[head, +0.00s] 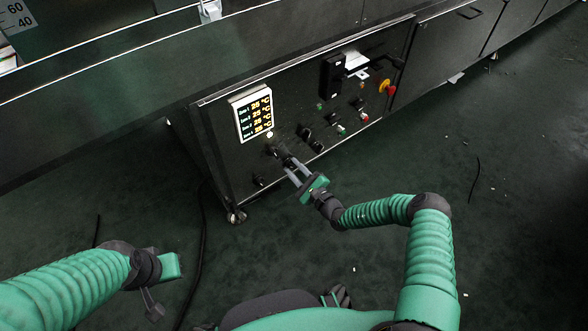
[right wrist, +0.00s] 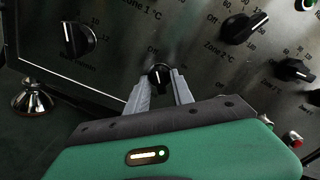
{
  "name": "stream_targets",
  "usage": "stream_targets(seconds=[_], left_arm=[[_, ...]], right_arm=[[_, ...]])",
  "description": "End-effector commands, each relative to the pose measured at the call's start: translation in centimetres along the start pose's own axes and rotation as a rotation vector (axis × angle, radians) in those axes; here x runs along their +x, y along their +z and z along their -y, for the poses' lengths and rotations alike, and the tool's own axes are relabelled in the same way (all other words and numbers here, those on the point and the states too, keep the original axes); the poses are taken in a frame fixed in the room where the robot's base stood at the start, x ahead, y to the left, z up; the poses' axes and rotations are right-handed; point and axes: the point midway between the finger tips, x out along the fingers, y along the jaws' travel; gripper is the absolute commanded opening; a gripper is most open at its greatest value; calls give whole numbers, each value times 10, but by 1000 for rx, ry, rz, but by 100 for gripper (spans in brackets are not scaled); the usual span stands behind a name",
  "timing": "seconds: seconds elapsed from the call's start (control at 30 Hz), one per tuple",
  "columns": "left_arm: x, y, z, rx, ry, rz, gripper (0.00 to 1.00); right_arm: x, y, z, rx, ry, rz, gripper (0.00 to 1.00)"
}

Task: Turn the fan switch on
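The dark control panel (head: 300,110) stands ahead. My right gripper (head: 279,151) reaches its lower left part, below the white temperature display. In the right wrist view, a small black rotary switch (right wrist: 158,76) sits between the fingertips of this gripper (right wrist: 160,88). "Off" is printed above it; its own name cannot be read, so I cannot confirm it is the fan switch. The fingers are apart, one on each side of the switch; I cannot tell whether they touch it. My left gripper (head: 155,303) hangs low at left, away from the panel; its finger opening is unclear.
The temperature display (head: 253,114) is above my right gripper. The wrist view shows a numbered knob (right wrist: 77,38) at left and a Zone 2 knob (right wrist: 245,27) at right. A red and yellow emergency stop (head: 387,88) is at the panel's right. Cables lie on the floor.

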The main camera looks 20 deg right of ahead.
Motion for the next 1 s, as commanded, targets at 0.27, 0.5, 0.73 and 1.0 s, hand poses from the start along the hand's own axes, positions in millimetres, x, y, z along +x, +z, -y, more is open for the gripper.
stream_targets(seconds=[0.27, 0.5, 0.73, 1.0], left_arm=[[-1, 0, 0, 0, 0, 0, 0], [-9, -2, 0, 0, 0, 0, 0], [-25, -6, 0, 0, 0, 0, 0], [-41, -10, 0, 0, 0, 0, 0]], right_arm=[[-1, 0, -2, 5, 3, 0, 0], [-1, 1, -1, 67, 5, -1, 0], [-1, 2, 0, 219, 4, -3, 0], [-2, 1, -1, 468, 5, -4, 0]])
